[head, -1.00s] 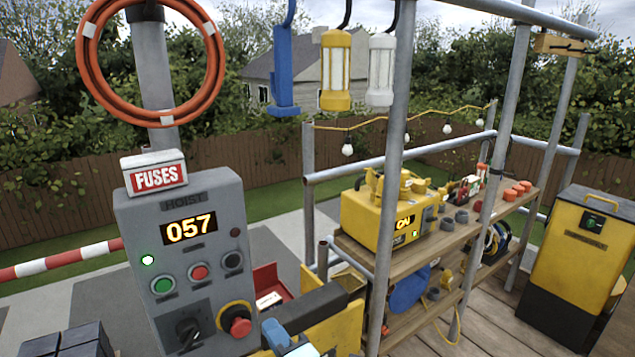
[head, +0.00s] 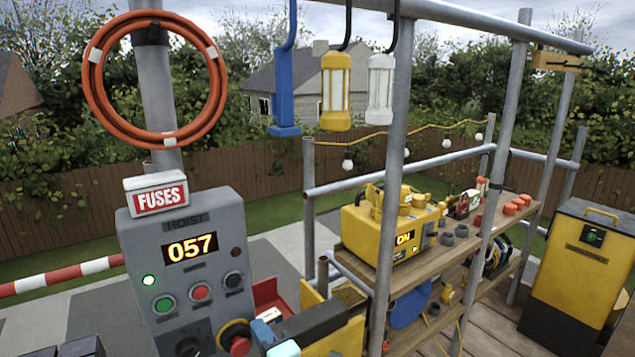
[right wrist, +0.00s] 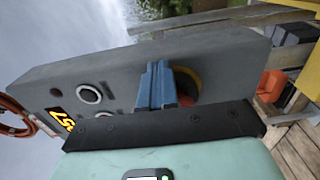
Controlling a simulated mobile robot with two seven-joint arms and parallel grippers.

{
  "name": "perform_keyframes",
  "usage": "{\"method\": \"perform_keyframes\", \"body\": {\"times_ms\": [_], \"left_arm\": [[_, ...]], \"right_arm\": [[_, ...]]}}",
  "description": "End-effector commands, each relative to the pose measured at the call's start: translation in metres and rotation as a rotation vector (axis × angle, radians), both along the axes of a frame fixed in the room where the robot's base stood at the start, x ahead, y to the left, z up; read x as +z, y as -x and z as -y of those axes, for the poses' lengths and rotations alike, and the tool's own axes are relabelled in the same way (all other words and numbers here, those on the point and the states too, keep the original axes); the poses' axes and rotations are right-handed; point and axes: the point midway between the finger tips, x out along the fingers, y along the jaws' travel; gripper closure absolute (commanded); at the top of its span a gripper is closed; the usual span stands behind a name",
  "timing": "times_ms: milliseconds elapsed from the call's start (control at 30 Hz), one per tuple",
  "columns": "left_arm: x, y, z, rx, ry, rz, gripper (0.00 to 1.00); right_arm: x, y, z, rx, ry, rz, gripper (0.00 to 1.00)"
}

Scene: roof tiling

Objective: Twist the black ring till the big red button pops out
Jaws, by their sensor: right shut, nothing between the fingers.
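The grey hoist panel (head: 183,250) stands at the lower left in the head view, its display reading 057. The big red button (head: 238,344) is low on its right side, with a dark ring (head: 229,331) around its base and a yellow plate (head: 221,325) behind. My right gripper (head: 268,332) is just right of the button, with blue fingers shut and empty. In the right wrist view, the shut blue fingers (right wrist: 155,88) are in front of the panel and hide much of the button and ring. Contact cannot be told. My left gripper is not in view.
Green (head: 164,304) and red (head: 200,291) push buttons and a black selector knob (head: 188,347) are on the same panel. A scaffold pole (head: 390,200) and a wooden shelf (head: 420,268) with a yellow machine stand to the right.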

Motion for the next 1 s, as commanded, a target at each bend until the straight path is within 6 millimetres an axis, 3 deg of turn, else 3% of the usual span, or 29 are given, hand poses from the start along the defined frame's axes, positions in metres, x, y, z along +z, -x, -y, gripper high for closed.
{"method": "perform_keyframes", "body": {"times_ms": [1000], "left_arm": [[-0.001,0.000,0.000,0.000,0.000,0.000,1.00]], "right_arm": [[-0.005,0.011,-0.016,0.017,0.004,-0.004,1.00]]}}
